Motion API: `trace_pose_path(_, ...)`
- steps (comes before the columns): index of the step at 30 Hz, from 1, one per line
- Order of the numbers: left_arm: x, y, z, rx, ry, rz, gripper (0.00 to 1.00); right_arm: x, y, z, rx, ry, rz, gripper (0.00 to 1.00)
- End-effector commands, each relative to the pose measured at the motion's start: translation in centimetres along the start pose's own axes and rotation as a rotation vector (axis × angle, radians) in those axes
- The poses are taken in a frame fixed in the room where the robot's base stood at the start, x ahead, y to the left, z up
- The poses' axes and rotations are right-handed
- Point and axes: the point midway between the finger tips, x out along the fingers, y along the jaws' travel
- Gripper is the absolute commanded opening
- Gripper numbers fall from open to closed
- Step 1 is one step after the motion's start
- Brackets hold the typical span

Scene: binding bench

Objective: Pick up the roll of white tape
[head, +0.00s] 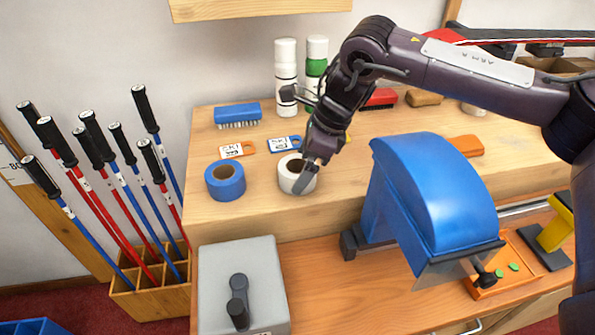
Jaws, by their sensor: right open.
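The roll of white tape (288,181) lies flat on the raised wooden shelf of the bench, near its front edge. Its hole faces up. My right gripper (305,180) reaches down from the upper right and is open at the roll's right side. One finger overlaps the roll's right part in the picture and hides some of it. I cannot tell whether the finger touches the roll. The roll rests on the wood. My left gripper is not in view.
A roll of blue tape (225,181) lies just left of the white one. Two tags, orange (237,150) and blue (284,144), lie behind. A blue machine cover (430,190) stands to the right. A grey box with a lever (262,262) is in front. Ski poles (100,160) stand left.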

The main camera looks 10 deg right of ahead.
Motion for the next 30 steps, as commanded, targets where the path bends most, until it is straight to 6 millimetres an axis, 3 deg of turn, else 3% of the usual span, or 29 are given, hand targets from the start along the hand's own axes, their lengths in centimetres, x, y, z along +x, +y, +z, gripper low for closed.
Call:
trace_pose_path(4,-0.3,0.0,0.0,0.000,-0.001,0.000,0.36,1.5,0.0,0.0,0.001,-0.001,0.000,0.96)
trace_pose_path(12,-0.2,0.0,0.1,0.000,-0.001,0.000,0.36,1.9,0.0,0.0,0.001,-0.001,-0.001,0.94)
trace_pose_path(22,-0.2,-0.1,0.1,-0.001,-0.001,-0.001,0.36,1.8,0.0,0.0,0.001,-0.001,-0.001,0.52)
trace_pose_path(30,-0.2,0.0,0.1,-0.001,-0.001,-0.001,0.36,1.7,0.0,0.1,0.000,-0.002,-0.002,0.52)
